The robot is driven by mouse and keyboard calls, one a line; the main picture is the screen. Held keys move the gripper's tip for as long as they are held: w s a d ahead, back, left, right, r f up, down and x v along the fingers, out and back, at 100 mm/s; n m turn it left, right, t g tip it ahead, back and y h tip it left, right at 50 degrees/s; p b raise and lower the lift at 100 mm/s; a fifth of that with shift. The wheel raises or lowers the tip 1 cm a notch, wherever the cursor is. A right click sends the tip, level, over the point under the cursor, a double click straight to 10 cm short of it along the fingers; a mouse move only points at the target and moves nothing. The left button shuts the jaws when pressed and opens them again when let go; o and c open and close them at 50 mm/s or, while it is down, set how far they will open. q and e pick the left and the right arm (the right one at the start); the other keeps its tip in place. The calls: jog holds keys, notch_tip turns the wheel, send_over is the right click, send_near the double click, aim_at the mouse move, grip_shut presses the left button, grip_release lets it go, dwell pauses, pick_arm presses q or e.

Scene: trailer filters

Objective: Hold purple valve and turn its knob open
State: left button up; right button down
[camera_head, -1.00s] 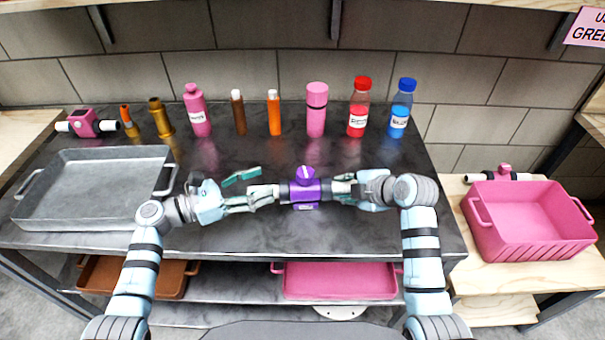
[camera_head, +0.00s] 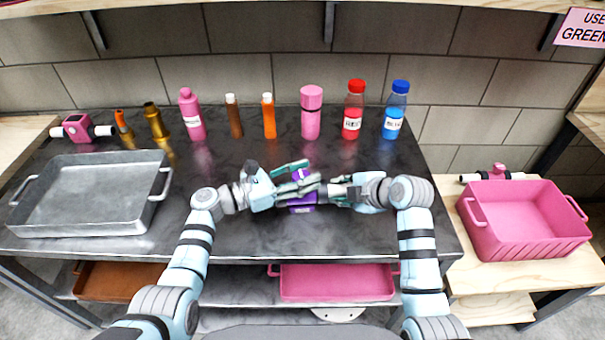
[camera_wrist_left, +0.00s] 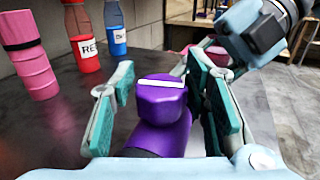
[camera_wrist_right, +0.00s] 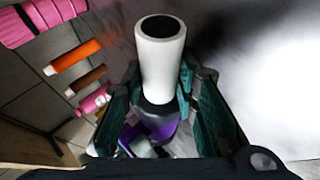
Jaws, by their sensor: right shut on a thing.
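The purple valve (camera_head: 301,207) is held above the dark table, its middle partly hidden by my left fingers in the head view. Its purple knob (camera_wrist_left: 160,103) has a white bar on top, lying nearly level in the left wrist view. My left gripper (camera_head: 306,178) is open, with one finger on each side of the knob and little space between. My right gripper (camera_head: 338,193) is shut on the valve's pipe end. In the right wrist view the white pipe end (camera_wrist_right: 160,62) sticks out between the fingers, with purple body (camera_wrist_right: 156,132) beyond.
A grey metal tray (camera_head: 90,229) stands at left, near a pink valve (camera_head: 77,128). Several bottles, including a red one (camera_head: 353,112) and a blue one (camera_head: 396,112), line the back. A pink crate (camera_head: 527,242) stands on the right-hand table. Bare tabletop lies in front.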

pick_arm(q)
jog(key=c, duration=0.7)
jog(key=n+t+y, duration=0.2)
jog(key=t, duration=0.1)
jog(key=shift+f+n, duration=0.1)
jog(key=shift+n, duration=0.2)
jog(key=n+t+y, duration=0.2)
jog(key=shift+t, duration=0.4)
jog(key=o, duration=1.2)
jog(key=shift+a, duration=0.1)
jog(key=v, duration=1.2)
